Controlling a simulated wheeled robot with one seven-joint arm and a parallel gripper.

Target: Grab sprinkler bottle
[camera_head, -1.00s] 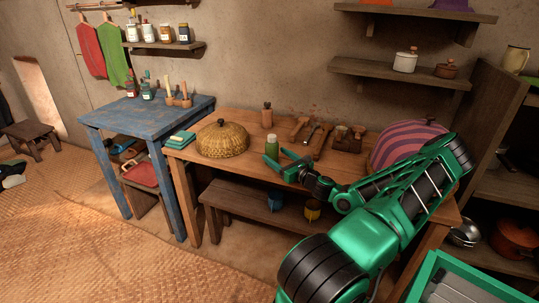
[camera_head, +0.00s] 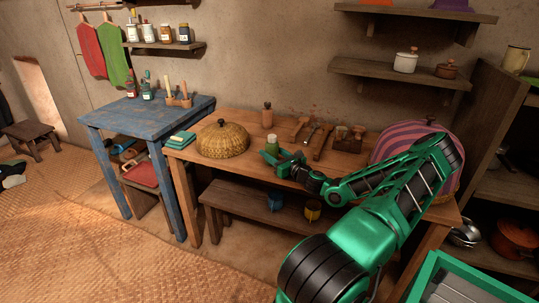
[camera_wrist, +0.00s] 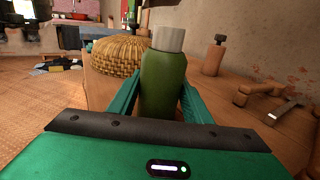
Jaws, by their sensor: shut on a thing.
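The sprinkler bottle appears to be the green bottle with a pale grey cap, which stands upright on the wooden table in the head view (camera_head: 272,143). It fills the middle of the wrist view (camera_wrist: 163,78). My gripper (camera_head: 273,157) reaches it from the front right. In the wrist view its two green fingers lie one on each side of the bottle, shut on its body. The bottle's lower part is hidden behind my gripper.
A woven basket dome (camera_head: 222,140) stands left of the bottle. A brown wooden bottle (camera_head: 267,116) is behind it. Wooden tools (camera_head: 322,140) lie to the right, beside a striped purple dome (camera_head: 405,147). A blue table (camera_head: 150,112) is at left.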

